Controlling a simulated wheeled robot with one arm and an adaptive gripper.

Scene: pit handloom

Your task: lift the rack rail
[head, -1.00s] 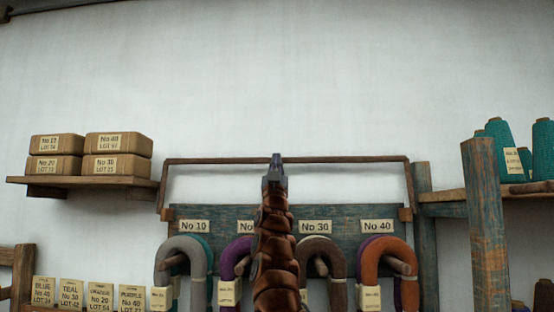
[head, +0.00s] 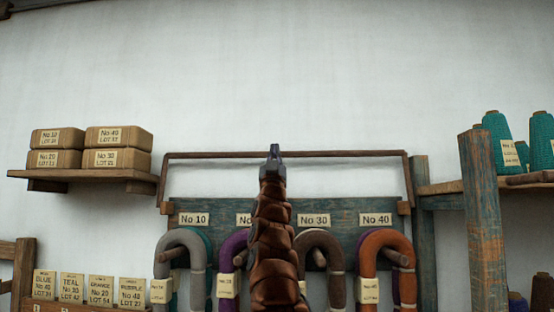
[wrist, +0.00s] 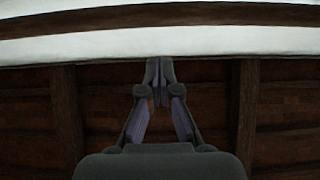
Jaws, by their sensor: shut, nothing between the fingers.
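The rack rail (head: 340,154) is a thin dark brown bar across the top of the blue-green hank rack. Its ends bend down to small wooden blocks at both sides. My gripper (head: 274,149) points up in front of the rail near its middle, with the tips a little above the bar in the picture. The fingers look shut together and empty, also in the wrist view (wrist: 161,64). There, a dark brown bar that looks like the rail (wrist: 160,17) crosses the top, apart from the fingertips. I cannot tell the depth gap in the head view.
Yarn hanks, such as the orange one (head: 385,245), hang on pegs below the rail. A shelf with wrapped packages (head: 118,159) is at left. A post (head: 482,220) and teal cones (head: 500,140) stand at right. The wall above is bare.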

